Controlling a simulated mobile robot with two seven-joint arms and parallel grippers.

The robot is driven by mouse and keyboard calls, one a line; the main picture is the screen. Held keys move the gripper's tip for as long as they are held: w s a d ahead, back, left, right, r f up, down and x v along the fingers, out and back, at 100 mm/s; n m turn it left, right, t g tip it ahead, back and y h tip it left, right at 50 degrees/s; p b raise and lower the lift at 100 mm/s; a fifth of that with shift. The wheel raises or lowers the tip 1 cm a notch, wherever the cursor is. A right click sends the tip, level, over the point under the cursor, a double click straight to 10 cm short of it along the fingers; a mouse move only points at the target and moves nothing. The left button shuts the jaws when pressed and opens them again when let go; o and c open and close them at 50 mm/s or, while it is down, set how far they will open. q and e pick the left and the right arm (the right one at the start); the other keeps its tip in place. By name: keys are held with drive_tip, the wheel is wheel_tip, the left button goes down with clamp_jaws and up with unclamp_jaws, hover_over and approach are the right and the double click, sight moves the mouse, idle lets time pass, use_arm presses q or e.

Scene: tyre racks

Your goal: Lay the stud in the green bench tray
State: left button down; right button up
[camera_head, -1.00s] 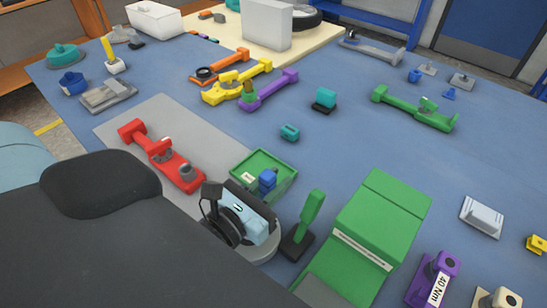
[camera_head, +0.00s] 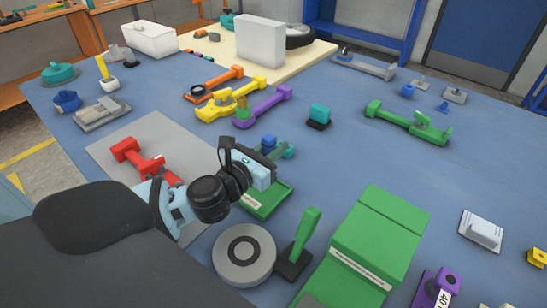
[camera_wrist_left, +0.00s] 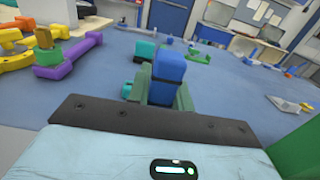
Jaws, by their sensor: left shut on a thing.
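My left gripper (camera_head: 266,151) is shut on a small blue piece, which I take to be the stud (camera_head: 269,141). In the left wrist view the blue stud (camera_wrist_left: 168,72) stands up between green fingertips. The green bench tray (camera_head: 270,204) lies on the blue bench just below and in front of the gripper in the head view, with a white label on it. The gripper body covers the tray's far left part. The stud appears above and beyond the tray, apart from it. My right gripper is out of view.
A grey round disc (camera_head: 244,254) and a green upright handle on a black base (camera_head: 303,238) stand near the tray. A large green box (camera_head: 375,240) is at right. A teal block (camera_head: 288,150) lies behind the gripper. A red tool (camera_head: 137,155) is at left.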

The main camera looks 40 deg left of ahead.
use_arm(q)
drive_tip(key=shift+f+b, duration=0.55)
drive_tip(key=shift+f, duration=1.2)
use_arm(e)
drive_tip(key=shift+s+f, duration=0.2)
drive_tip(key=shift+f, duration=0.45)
use_arm(q)
drive_tip(key=shift+f, duration=0.15)
drive_tip(key=c, duration=1.3)
unclamp_jaws()
drive_tip(key=shift+o, duration=0.2)
drive_tip(key=shift+s+r, duration=0.1)
drive_tip(key=shift+r, duration=0.1)
drive_tip(key=s, duration=0.6)
drive_tip(key=s+b, duration=0.1)
drive_tip(key=s, duration=0.3)
drive_tip(key=shift+s+a+f, duration=0.1)
drive_tip(key=shift+a+f, duration=0.05)
drive_tip(key=shift+a, duration=0.25)
drive_tip(key=shift+s, duration=0.8)
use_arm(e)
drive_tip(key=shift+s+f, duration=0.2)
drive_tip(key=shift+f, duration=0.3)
